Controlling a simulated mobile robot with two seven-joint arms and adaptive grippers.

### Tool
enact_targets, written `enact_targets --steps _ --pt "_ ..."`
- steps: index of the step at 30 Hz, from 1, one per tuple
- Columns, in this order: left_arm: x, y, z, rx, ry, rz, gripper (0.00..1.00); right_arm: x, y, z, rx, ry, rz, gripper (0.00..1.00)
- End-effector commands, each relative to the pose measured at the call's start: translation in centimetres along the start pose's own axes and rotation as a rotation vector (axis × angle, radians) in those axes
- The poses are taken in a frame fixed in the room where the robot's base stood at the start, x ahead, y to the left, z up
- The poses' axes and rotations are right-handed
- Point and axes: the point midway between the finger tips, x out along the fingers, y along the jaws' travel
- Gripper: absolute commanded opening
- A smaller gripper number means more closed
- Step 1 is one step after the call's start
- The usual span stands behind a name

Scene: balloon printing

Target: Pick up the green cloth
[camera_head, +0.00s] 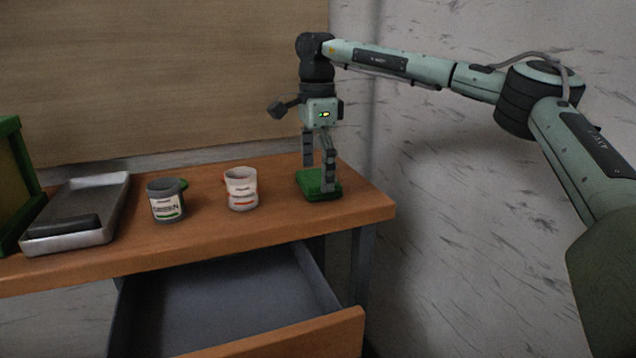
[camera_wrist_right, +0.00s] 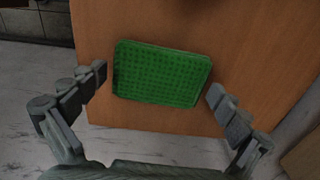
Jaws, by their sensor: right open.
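The green cloth (camera_head: 313,184) lies flat on the wooden table near its right end. It is a folded, textured green rectangle, and in the right wrist view the green cloth (camera_wrist_right: 161,74) lies between and just beyond the fingertips. My right gripper (camera_head: 321,178) points straight down over the cloth with its fingers open. In the right wrist view its two fingers (camera_wrist_right: 157,84) stand apart on either side of the cloth, with nothing held. Whether the fingertips touch the cloth or table is hard to tell. My left gripper is not in view.
Left of the cloth on the wooden table (camera_head: 215,228) stand a white cup (camera_head: 242,190) and a grey can (camera_head: 167,203). A metal tray (camera_head: 113,190) with a dark block (camera_head: 62,226) and a green box (camera_head: 12,180) are further left. An open drawer (camera_head: 225,295) juts out below the tabletop.

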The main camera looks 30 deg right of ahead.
Motion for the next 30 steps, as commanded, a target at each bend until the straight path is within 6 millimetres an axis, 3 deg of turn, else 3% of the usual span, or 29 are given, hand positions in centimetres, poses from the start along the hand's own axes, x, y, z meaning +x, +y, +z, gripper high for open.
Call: enact_targets --steps 1,9,20,27,30 --pt "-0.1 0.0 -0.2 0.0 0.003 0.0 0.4 0.0 0.0 0.0 0.0 0.0 0.0 1.0" --pt "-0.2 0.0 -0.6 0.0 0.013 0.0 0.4 -0.1 0.0 0.0 0.0 0.0 -0.001 0.7" --pt "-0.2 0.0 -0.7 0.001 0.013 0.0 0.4 -0.8 -0.1 0.1 0.0 -0.002 -0.003 0.7" --pt "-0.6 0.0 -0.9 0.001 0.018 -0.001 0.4 -4.5 -0.1 0.2 0.0 -0.002 -0.004 0.7" --pt "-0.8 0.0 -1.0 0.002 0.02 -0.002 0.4 -5.6 0.5 2.7 -0.007 0.0 -0.002 0.7"
